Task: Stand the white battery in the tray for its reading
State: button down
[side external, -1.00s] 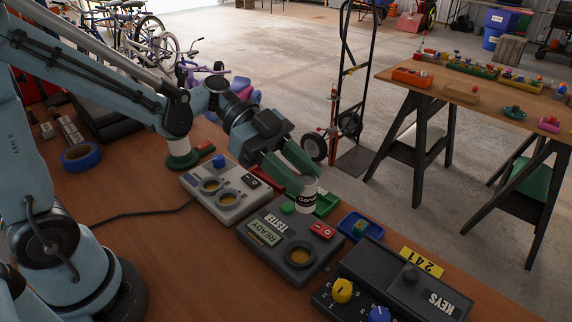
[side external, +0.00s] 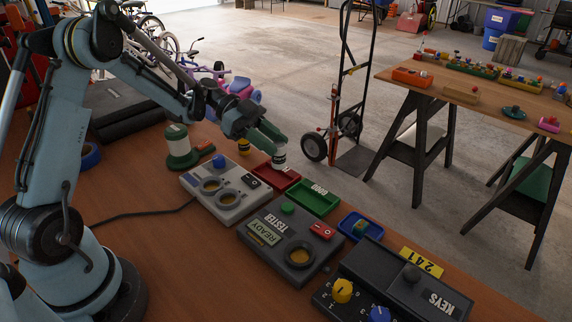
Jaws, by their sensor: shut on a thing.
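The white battery (side external: 279,158) is upright, with dark print or a dark band on its side. My gripper (side external: 273,136) is shut on its upper part. The battery's lower end overlaps the far part of the red tray (side external: 284,187); I cannot tell whether it touches the tray floor. The green tray (side external: 326,209) beside it looks empty. The dark tester (side external: 268,253) shows READY, and its round socket (side external: 299,255) looks empty.
A grey two-socket box (side external: 200,193) stands left of the tester. A blue tray (side external: 348,218) holds a small object. A black KEYS box (side external: 415,285) is in front.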

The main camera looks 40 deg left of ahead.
jog(key=shift+w+a+f, duration=0.25)
jog(key=shift+a+f, duration=0.35)
jog(key=shift+f, duration=0.45)
jog(key=shift+w+a+f, duration=0.3)
jog(key=shift+a+f, duration=0.3)
jog(key=shift+f, duration=0.5)
jog(key=shift+w+a+f, duration=0.25)
jog(key=shift+a+f, duration=0.35)
jog(key=shift+f, duration=0.45)
jog(key=c, duration=0.8)
grip_release()
jog(key=shift+f, duration=0.15)
